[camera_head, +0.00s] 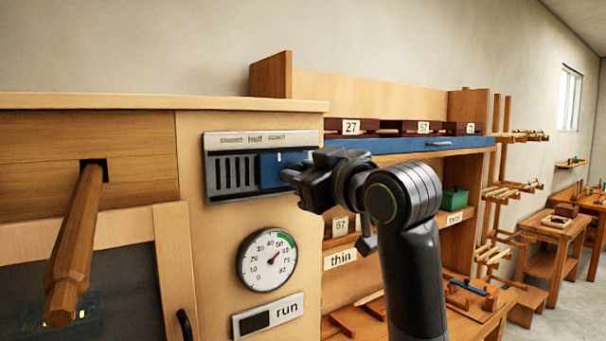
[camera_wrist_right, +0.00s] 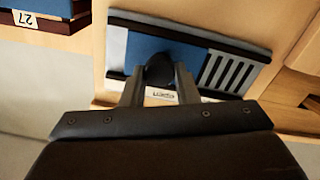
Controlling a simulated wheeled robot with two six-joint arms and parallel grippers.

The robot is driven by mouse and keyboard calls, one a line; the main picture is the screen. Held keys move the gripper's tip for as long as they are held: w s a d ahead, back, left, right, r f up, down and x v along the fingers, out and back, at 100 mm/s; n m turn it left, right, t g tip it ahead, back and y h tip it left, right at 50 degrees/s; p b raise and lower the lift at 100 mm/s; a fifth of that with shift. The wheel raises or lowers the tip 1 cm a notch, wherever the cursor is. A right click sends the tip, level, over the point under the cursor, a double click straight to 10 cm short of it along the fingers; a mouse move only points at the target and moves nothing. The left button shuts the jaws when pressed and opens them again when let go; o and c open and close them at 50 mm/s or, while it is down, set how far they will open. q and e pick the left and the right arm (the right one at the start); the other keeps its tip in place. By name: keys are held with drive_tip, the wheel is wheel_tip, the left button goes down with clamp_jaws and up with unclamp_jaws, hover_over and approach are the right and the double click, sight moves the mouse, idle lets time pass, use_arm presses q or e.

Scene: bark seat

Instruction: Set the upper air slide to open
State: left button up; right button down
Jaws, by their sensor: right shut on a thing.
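The upper air slide is a metal plate (camera_head: 218,145) on the wooden front, with vertical slots and a row of three small, blurred labels along its top. Its blue shutter (camera_head: 270,171) sits toward the right of the plate, leaving several slots bare on the left. In the right wrist view the blue shutter (camera_wrist_right: 195,54) is turned upside down, with a dark round knob (camera_wrist_right: 159,70) on it. My right gripper (camera_wrist_right: 159,88) is shut on this knob. In the head view my right gripper (camera_head: 297,178) covers the shutter's right part. My left gripper is out of view.
A round gauge (camera_head: 267,260) and a "run" plate (camera_head: 268,315) are below the slide. A thick wooden handle (camera_head: 75,245) juts out at left. Shelves with a blue-fronted drawer (camera_head: 400,151) stand right, behind my arm.

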drive_tip(key=shift+d+r, duration=0.1)
drive_tip(key=shift+r, duration=0.05)
drive_tip(key=c, duration=1.4)
unclamp_jaws()
drive_tip(key=o, duration=0.3)
drive_tip(key=shift+w+d, duration=0.1)
drive_tip(key=shift+d, duration=0.05)
use_arm(q)
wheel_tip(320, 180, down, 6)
drive_tip(key=b, duration=0.6)
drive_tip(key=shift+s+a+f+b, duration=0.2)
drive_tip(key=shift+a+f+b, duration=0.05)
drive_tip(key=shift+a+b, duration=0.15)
use_arm(e)
drive_tip(key=v, duration=1.7)
drive_tip(key=shift+d, duration=0.2)
